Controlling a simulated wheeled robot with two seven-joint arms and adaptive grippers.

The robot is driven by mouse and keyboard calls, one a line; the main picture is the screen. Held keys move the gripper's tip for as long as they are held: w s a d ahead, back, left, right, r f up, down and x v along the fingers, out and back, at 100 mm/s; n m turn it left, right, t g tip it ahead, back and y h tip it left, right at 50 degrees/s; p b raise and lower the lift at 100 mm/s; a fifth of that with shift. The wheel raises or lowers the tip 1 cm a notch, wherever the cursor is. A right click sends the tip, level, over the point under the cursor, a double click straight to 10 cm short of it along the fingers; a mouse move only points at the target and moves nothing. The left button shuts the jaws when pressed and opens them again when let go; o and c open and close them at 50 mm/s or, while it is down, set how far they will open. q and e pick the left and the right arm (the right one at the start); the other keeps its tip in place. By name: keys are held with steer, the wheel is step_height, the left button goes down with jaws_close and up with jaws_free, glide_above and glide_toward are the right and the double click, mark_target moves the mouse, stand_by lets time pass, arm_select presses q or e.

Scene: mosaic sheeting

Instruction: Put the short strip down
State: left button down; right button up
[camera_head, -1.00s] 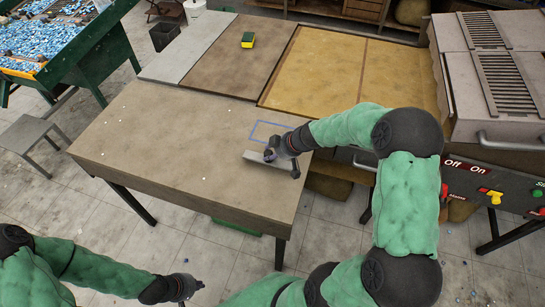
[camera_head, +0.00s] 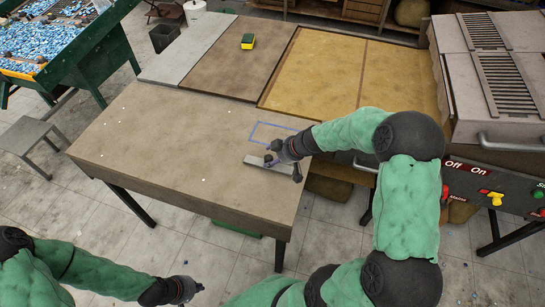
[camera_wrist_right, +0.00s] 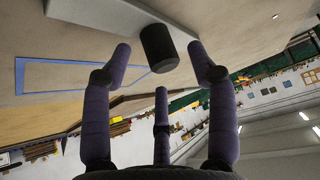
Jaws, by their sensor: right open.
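The short grey strip (camera_head: 258,164) lies on the brown table near its right edge, just in front of a blue outlined rectangle (camera_head: 276,124). My right gripper (camera_head: 281,163) is at the strip, fingers open. In the right wrist view, the pale strip (camera_wrist_right: 125,12) crosses the top, with a dark cylindrical knob (camera_wrist_right: 158,48) by it. The open fingers of my right gripper (camera_wrist_right: 159,56) stand either side of the knob, with visible gaps. My left gripper (camera_head: 190,289) is low in front of the table; its fingers are too small to read.
The table (camera_head: 165,140) is mostly clear, with a few small white specks.

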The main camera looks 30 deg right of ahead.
steer(key=p+v, duration=0.1)
steer(key=v, duration=1)
steer(key=shift+p, duration=0.3)
steer(key=shift+w, duration=0.1)
